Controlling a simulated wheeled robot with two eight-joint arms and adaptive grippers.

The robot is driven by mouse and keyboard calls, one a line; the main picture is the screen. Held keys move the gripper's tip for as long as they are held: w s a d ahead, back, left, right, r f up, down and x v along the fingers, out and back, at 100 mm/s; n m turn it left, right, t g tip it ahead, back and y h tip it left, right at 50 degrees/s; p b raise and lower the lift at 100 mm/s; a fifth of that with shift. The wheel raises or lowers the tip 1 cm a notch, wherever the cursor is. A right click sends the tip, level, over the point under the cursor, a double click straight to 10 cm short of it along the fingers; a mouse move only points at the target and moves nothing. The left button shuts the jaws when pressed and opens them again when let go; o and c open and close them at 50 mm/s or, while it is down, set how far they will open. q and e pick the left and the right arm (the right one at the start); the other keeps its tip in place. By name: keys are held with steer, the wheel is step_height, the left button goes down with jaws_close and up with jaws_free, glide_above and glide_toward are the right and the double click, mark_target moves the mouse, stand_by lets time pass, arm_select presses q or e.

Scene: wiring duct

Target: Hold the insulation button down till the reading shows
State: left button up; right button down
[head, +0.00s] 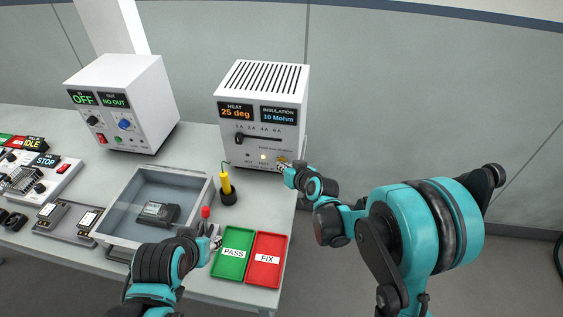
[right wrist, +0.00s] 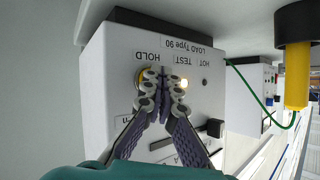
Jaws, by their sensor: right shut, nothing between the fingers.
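The white test box (head: 262,115) stands at the back of the bench. Its displays read HEAT 25 deg and INSULATION 10 Mohm. My right gripper (head: 282,167) is at the lower right of its front. In the right wrist view the shut fingertips (right wrist: 162,78) are at the panel by the HOLD label, with nothing between them. They partly cover a yellow-ringed button (right wrist: 142,76); I cannot tell how far it is pressed. A lamp (right wrist: 183,83) glows near the TEST label. My left gripper (head: 214,238) is by a red-topped piece (head: 205,212) near the tray; its grip is unclear.
A grey tray (head: 195,185) holds a dark device (head: 157,213). A yellow probe (head: 226,184) stands in a black holder right of it. Green PASS (head: 233,268) and red FIX (head: 264,273) trays lie in front. A white power supply (head: 125,95) stands left.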

stand_by(0.5)
steer(key=shift+s+a, duration=0.15)
steer(key=shift+s, duration=0.6)
steer(key=shift+s+a+b, duration=0.2)
steer(key=shift+s+a, duration=0.05)
steer(key=shift+s, duration=1)
steer(key=shift+s+a+b, duration=0.15)
steer(key=shift+s+a, duration=0.1)
steer(key=shift+s, duration=1)
steer(key=s+d+r+m+g+h, duration=0.1)
steer(key=s+d+r+g+h, duration=0.1)
steer(key=s+d, duration=0.7)
steer(key=s+d+r+m+g+h, duration=0.1)
steer(key=s+d+r+g+h, duration=0.1)
steer(key=s+d, duration=0.6)
steer(key=s+r+h, duration=0.1)
steer(key=s, duration=0.5)
steer(key=shift+s+d+m, duration=0.2)
steer(key=shift+d+m, duration=0.1)
steer(key=shift+d, duration=0.05)
